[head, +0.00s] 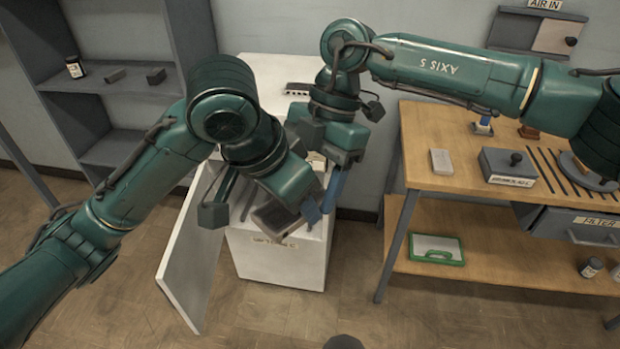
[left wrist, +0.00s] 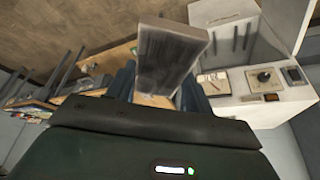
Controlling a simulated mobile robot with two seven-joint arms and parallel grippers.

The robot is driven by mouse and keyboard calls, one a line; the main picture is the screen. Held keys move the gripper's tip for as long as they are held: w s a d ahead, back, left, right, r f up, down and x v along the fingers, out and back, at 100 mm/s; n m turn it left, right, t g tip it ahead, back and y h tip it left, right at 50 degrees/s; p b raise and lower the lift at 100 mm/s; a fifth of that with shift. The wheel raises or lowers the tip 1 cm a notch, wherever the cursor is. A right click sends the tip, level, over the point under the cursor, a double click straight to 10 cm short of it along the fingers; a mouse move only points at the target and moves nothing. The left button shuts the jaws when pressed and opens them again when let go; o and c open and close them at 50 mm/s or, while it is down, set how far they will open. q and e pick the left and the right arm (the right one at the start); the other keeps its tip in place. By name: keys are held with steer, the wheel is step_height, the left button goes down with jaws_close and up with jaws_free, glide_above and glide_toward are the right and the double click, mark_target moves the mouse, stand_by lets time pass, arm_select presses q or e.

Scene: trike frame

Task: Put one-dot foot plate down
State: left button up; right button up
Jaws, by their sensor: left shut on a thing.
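My left gripper (head: 285,212) is shut on a flat grey-brown foot plate (head: 271,217), held tilted in front of the white cabinet (head: 280,265). In the left wrist view the foot plate (left wrist: 170,58) stands up between the dark blue fingers of my left gripper (left wrist: 157,92). I see no dot on the face that shows, so I cannot tell its marking. My right gripper (head: 336,188) points down close to the right of the left one, by the cabinet's front edge. Its fingers are partly hidden, and I cannot tell whether it is open.
The cabinet's white door (head: 190,265) hangs open at left. A wooden workbench (head: 430,115) at right bears a grey block (head: 441,161) and a knobbed box (head: 507,165). A green-edged case (head: 436,249) lies on its lower shelf. Grey shelving (head: 110,85) stands back left.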

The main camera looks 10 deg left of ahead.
steer(key=c, duration=0.3)
steer(key=o, duration=1)
steer(key=shift+r, duration=0.1)
